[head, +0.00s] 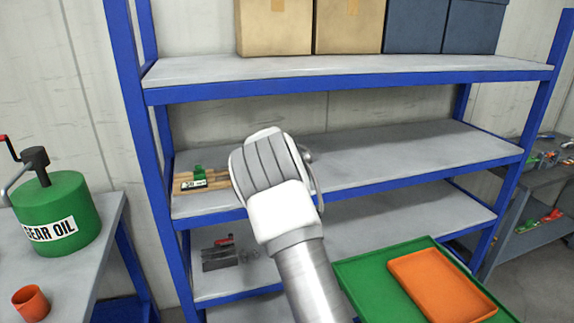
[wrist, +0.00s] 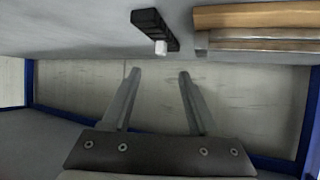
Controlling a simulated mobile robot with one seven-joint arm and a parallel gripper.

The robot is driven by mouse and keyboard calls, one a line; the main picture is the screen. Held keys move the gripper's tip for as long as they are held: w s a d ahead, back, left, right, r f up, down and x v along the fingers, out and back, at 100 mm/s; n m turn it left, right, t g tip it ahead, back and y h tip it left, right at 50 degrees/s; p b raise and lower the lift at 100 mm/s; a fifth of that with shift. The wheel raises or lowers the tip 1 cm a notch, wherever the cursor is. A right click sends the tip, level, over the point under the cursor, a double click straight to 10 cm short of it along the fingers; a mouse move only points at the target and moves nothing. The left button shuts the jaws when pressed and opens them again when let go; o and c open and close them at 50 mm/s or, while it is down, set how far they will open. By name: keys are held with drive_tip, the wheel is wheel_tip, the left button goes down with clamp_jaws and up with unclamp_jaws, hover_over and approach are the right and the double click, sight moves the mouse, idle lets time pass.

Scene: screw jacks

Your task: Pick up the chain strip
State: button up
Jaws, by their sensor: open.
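A short, dark, segmented strip with a small white block at one end, which looks like the chain strip (wrist: 152,22), lies on a grey shelf surface at the top of the wrist view. My gripper (wrist: 156,72) is open and empty, its two fingers spread and pointing toward the strip. The strip is just beyond the fingertips, apart from them and not between them. In the head view my arm covers the gripper, and I cannot make out the strip there.
Wooden slats (wrist: 262,18) lie right beside the strip. In the head view, a wooden pallet (head: 181,187) with a small green item (head: 199,172) sits on the middle shelf (head: 400,158), whose right part is clear. Blue posts (head: 126,100) and the upper shelf (head: 350,70) frame it.

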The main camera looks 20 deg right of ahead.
drive_tip(key=shift+p+x, duration=1.05)
drive_tip(key=shift+x, duration=2.95)
drive_tip(key=shift+a+f, duration=0.1)
drive_tip(key=shift+a, duration=0.1)
clamp_jaws()
